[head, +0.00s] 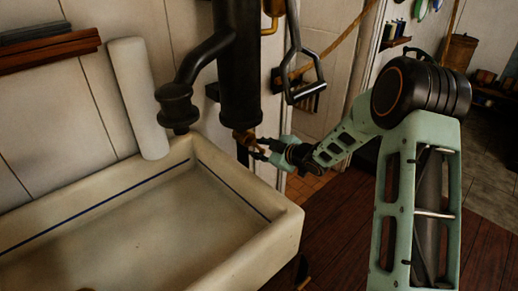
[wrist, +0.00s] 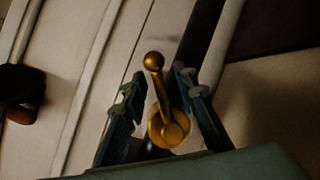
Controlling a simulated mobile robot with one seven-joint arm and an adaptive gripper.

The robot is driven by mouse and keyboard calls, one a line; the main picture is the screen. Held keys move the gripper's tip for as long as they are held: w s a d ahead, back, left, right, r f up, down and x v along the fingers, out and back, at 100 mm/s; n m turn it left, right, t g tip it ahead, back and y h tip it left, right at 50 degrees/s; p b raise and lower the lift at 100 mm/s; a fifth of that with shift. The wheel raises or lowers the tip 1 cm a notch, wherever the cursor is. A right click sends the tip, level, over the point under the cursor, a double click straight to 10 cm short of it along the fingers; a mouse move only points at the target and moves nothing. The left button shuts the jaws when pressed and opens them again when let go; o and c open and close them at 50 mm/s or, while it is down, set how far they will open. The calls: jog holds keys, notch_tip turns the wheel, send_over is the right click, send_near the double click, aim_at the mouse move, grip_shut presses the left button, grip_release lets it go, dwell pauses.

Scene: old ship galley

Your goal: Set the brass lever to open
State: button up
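The brass lever (wrist: 157,88) has a round ball end and a round brass base in the wrist view. It stands between the two fingers of my gripper (wrist: 158,88), which are apart on either side of it. In the head view, my gripper (head: 262,149) is at the lower end of the black pump column, and the brass part (head: 243,137) there is partly hidden by the fingers. I cannot tell the lever's set position from these frames.
The black pump column (head: 239,65) with its spout (head: 192,75) stands above the pale sink (head: 287,222). A metal handle (head: 304,70) hangs to the right of the column. A white cylinder (head: 138,97) leans on the wall. Wooden floor (head: 335,240) lies open right of the sink.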

jog(key=v, duration=1.2)
jog(key=shift+c, duration=0.7)
